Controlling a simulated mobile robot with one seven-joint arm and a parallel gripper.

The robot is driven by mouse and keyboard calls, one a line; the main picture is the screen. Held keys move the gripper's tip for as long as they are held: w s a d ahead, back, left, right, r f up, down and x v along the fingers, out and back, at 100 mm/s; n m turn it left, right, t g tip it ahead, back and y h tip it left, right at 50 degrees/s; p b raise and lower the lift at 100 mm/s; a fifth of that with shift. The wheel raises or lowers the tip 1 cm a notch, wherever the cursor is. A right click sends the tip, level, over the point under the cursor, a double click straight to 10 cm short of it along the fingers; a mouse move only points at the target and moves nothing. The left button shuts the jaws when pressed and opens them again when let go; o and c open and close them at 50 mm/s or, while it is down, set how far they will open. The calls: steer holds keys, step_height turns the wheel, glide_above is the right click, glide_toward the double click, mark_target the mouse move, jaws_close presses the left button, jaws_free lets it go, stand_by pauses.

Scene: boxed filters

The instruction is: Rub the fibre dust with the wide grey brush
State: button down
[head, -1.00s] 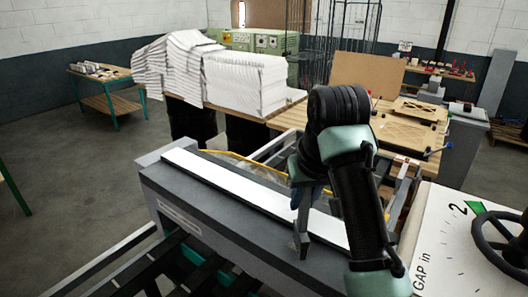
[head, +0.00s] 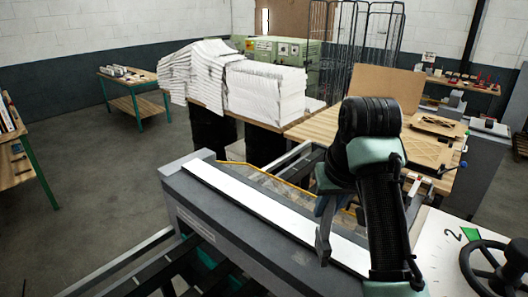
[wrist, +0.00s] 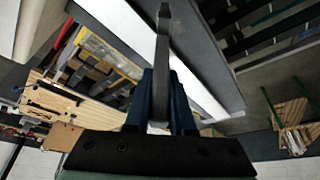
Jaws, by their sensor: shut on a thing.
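My gripper (head: 326,204) has blue fingers and is shut on a long grey tool, which looks like the grey brush (head: 323,242). The brush hangs down in front of a white strip (head: 265,205) on top of a grey machine beam (head: 225,218). I cannot tell whether it touches the beam. In the wrist view, the brush (wrist: 162,50) sticks out between the blue fingers of my gripper (wrist: 160,85). Its bristles cannot be made out. I cannot make out any fibre dust in either view.
Behind the beam stand a table with white pleated stacks (head: 265,92) and a wooden bench (head: 315,125). A white gauge panel (head: 440,245) with a black handwheel (head: 495,265) is at the right. A side table (head: 130,88) stands at the far left, with open floor before it.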

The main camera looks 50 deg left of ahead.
step_height(320, 180, up, 2)
steer(key=shift+d+p, duration=0.1)
steer(key=shift+p, duration=0.5)
steer(key=shift+r+p, duration=0.35)
steer(key=shift+p, duration=0.05)
